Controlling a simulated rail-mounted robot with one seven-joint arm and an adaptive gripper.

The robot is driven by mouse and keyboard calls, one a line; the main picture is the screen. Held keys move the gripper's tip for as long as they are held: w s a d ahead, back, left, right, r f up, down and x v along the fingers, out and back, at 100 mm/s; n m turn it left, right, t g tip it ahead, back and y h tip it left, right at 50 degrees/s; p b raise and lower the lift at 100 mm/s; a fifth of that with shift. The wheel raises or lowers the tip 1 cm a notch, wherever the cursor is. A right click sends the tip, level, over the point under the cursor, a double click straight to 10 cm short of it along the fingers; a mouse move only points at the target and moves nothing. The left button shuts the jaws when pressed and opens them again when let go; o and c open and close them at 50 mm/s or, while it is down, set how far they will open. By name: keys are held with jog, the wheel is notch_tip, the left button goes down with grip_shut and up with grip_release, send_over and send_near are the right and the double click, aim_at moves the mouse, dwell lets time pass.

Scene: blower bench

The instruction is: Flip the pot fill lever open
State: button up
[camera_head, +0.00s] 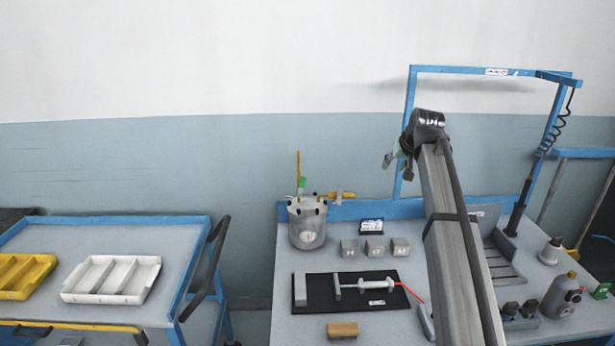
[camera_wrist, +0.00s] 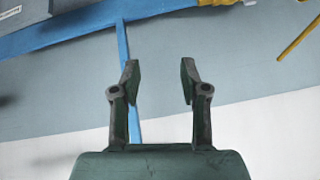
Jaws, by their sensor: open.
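The pot (camera_head: 307,226) is a pale grey vessel with dark clamps around its lid, standing at the back left of the bench. On its top are a thin upright yellow rod, a small green part (camera_head: 301,184) and a yellow fitting (camera_head: 341,194) pointing right. I cannot tell which of these is the fill lever. My gripper (camera_wrist: 160,80) is open and empty in the wrist view, its two fingers apart. In the head view it is up and right of the pot, clear of it. A yellow fitting and a yellow rod (camera_wrist: 298,38) show at the wrist view's upper right.
A blue frame (camera_head: 411,130) rises behind the bench near my arm. Several grey blocks (camera_head: 374,248) and a black mat (camera_head: 325,299) with a syringe-like tool lie in front of the pot. A cart with a white tray (camera_head: 110,279) stands at left.

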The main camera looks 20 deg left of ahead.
jog(key=s+a+r+g, duration=0.1)
jog(key=s+a+r, duration=0.25)
jog(key=a, duration=0.25)
jog(key=s+a+r+g, duration=0.1)
jog(key=s+a+r, duration=0.25)
jog(key=a, duration=0.25)
jog(key=n+g+p, duration=0.1)
jog(key=g, duration=0.1)
send_near(304, 178)
jog(key=shift+y, duration=0.3)
jog(key=p+x, duration=0.1)
jog(key=x, duration=0.2)
jog(key=p+x, duration=0.2)
jog(key=x, duration=0.2)
jog(key=p+x, duration=0.1)
jog(key=x, duration=0.3)
jog(key=shift+d, duration=0.3)
jog(key=shift+c, duration=0.4)
grip_shut()
